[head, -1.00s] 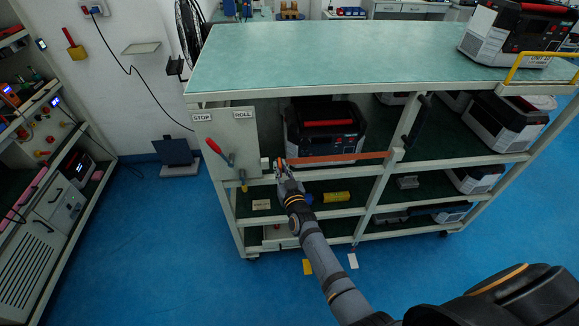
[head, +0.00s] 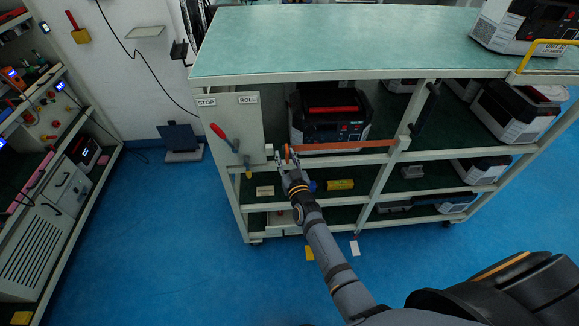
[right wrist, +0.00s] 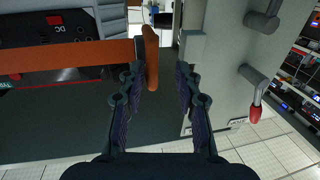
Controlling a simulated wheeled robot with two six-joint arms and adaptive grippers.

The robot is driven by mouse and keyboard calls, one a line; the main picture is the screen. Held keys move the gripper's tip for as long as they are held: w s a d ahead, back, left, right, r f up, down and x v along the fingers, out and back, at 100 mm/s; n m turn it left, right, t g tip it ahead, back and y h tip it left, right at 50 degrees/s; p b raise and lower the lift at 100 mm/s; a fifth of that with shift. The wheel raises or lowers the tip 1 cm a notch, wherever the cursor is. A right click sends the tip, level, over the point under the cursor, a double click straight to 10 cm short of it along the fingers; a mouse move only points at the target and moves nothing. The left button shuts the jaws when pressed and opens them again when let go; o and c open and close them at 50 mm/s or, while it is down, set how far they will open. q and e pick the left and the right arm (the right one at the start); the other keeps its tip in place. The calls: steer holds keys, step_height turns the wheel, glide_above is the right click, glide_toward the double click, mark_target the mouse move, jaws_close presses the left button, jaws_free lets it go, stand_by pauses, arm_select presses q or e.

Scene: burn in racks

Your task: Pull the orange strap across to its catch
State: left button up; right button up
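The orange strap (head: 345,146) runs across the shelf opening in front of a black and white unit. Its right end meets the middle post. Its free end has an upright orange tab (right wrist: 151,58). My right gripper (head: 287,158) is at this tab; in the right wrist view (right wrist: 162,85) its fingers are apart, with the tab between them, close to the left finger. I cannot tell whether they touch. A pale block (right wrist: 193,50) on the left panel, which looks like the catch, lies a short gap beyond the tab. My left gripper is not in view.
A black and white unit (head: 328,112) sits behind the strap. A yellow object (head: 340,184) lies on the shelf below.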

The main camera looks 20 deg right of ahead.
steer(key=s, duration=1)
steer(key=shift+s+a, duration=0.2)
steer(key=shift+s, duration=0.2)
steer(key=shift+f, duration=0.1)
steer(key=s+d+f+n+g, duration=0.1)
steer(key=s+f+g, duration=0.5)
steer(key=f, duration=1)
steer(key=s+d+f+g, duration=0.1)
steer(key=s+f+g, duration=0.2)
steer(key=s+f, duration=0.9)
steer(key=s+d+f+g, duration=0.4)
steer(key=s+f, duration=0.4)
steer(key=s, duration=0.4)
steer(key=s+d+f+g, duration=0.3)
steer(key=s+f, duration=0.5)
steer(key=s, duration=0.4)
steer(key=shift+d+f+g, duration=0.35)
steer(key=shift+d+g, duration=0.05)
steer(key=shift+d, duration=0.15)
steer(key=shift+s, duration=0.1)
jaws_close()
